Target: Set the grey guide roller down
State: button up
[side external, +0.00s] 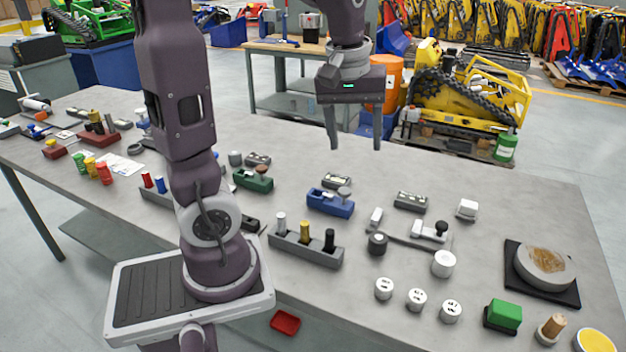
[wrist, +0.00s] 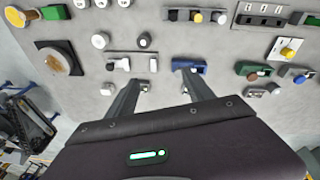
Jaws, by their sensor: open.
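My gripper (side external: 356,146) is open and empty, high above the back part of the grey table; its fingers also show in the wrist view (wrist: 163,82). A grey round piece (side external: 344,193) sits at the blue carrier (side external: 328,206), below my gripper. A dark grey roller (side external: 377,243) stands upright beside the white carrier (side external: 430,232) and its plate; the roller also shows in the wrist view (wrist: 145,40). Another small grey cylinder (side external: 235,158) stands near the green carrier (side external: 253,181). I cannot tell which of these is the guide roller.
A rack with white, yellow and black pegs (side external: 305,250) stands at the front. A white cylinder (side external: 443,263), several white marked discs (side external: 416,299), a green block (side external: 503,315) and a round stone on a black pad (side external: 545,265) lie to the right. The back right tabletop is fairly clear.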

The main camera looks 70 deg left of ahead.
jog(key=s+d+r+m+t+h, duration=0.1)
jog(key=s+d+r+m+t, duration=0.1)
jog(key=s+d+m, duration=0.5)
jog(key=s+d, duration=0.1)
jog(key=d, duration=0.3)
jog(key=shift+r+m+t, duration=0.3)
jog(key=shift+r+m, duration=0.05)
jog(key=shift+m, duration=0.05)
jog(key=shift+o, duration=0.5)
jog(key=s+d+m, duration=0.1)
jog(key=s+d+f+m, duration=0.1)
jog(key=s, duration=0.1)
jog(key=s+d+m+t, duration=0.1)
jog(key=m, duration=0.1)
jog(key=shift+s+f, duration=0.15)
jog(key=shift+s, duration=0.2)
